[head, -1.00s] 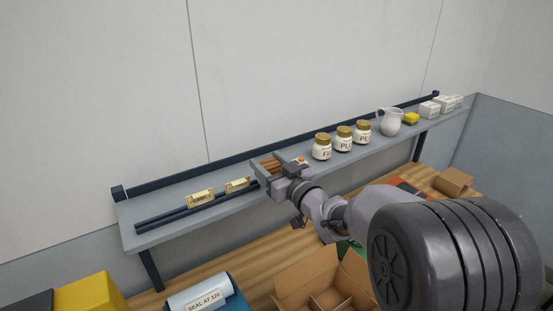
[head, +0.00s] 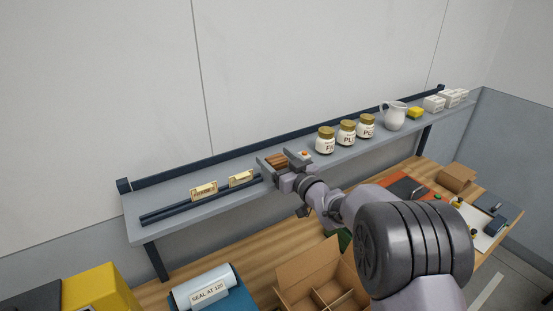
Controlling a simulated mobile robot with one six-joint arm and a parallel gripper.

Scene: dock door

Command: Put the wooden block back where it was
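The wooden block (head: 276,160) is brown and sits between the two fingers of my gripper (head: 284,161), at the middle of the grey wall shelf (head: 185,230). The fingers stand on either side of the block and appear closed on it. Its underside is hidden, so I cannot tell whether it touches the shelf.
Left of my gripper are two cream label holders (head: 204,190) and dark rails (head: 190,210). To the right stand several gold-lidded jars (head: 347,134), a white pitcher (head: 394,117), a yellow item (head: 415,113) and white boxes (head: 434,103). An open cardboard box (head: 320,280) is below.

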